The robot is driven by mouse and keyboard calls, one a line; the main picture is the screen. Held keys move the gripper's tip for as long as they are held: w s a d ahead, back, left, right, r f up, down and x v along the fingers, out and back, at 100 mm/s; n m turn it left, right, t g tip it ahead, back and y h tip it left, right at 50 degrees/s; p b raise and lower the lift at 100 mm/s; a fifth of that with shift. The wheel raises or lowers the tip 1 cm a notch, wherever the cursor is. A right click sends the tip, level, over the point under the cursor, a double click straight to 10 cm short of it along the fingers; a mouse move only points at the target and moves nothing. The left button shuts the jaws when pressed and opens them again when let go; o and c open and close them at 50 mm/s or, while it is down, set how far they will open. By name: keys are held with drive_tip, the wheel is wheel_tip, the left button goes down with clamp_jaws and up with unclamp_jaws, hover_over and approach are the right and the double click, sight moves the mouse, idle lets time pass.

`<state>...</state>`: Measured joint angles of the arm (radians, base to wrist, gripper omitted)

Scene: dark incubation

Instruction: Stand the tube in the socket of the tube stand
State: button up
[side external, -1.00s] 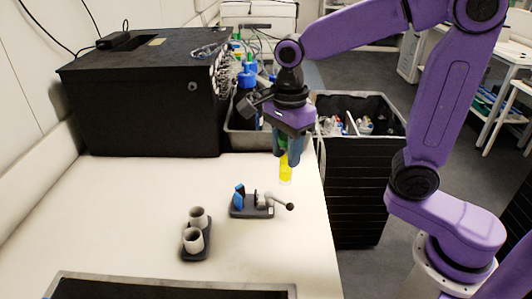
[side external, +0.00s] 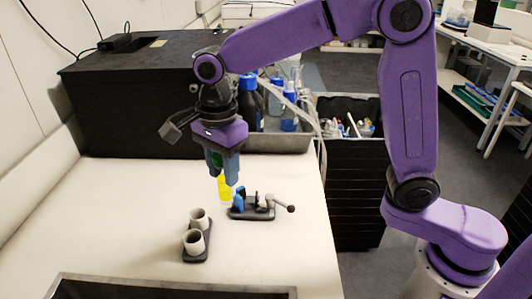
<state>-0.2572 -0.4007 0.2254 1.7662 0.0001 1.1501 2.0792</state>
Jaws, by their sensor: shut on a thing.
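My gripper (side external: 222,174) is shut on the tube (side external: 225,190), which hangs upright below the fingers. The tube's lower part is bright yellow and a green part shows between the fingers. The tube is above the table, close to the left end of a small clamp and up and to the right of the tube stand. The tube stand (side external: 205,232) is a dark base with two pale round cup-like sockets, a rear one (side external: 199,218) and a front one (side external: 194,242). Both sockets look empty, though their bottoms are hard to see.
A dark clamp fixture with a blue part and a lever (side external: 262,207) stands right of the tube stand. A large black box (side external: 140,105) and a grey bin with bottles (side external: 280,143) are behind. A dark tray (side external: 170,287) lies at the front. The white table (side external: 110,210) is clear at left.

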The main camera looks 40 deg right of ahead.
drive_tip(key=w+a+f+n, duration=0.1)
drive_tip(key=w+a+f, duration=0.1)
drive_tip(key=a+f, duration=0.4)
drive_tip(key=shift+w+a+f, duration=0.25)
drive_tip(key=shift+a+f, duration=0.05)
drive_tip(key=shift+a, duration=0.75)
drive_tip(key=shift+f, duration=2.15)
idle(1.5)
drive_tip(key=o, duration=1.1)
drive_tip(key=shift+c, duration=0.5)
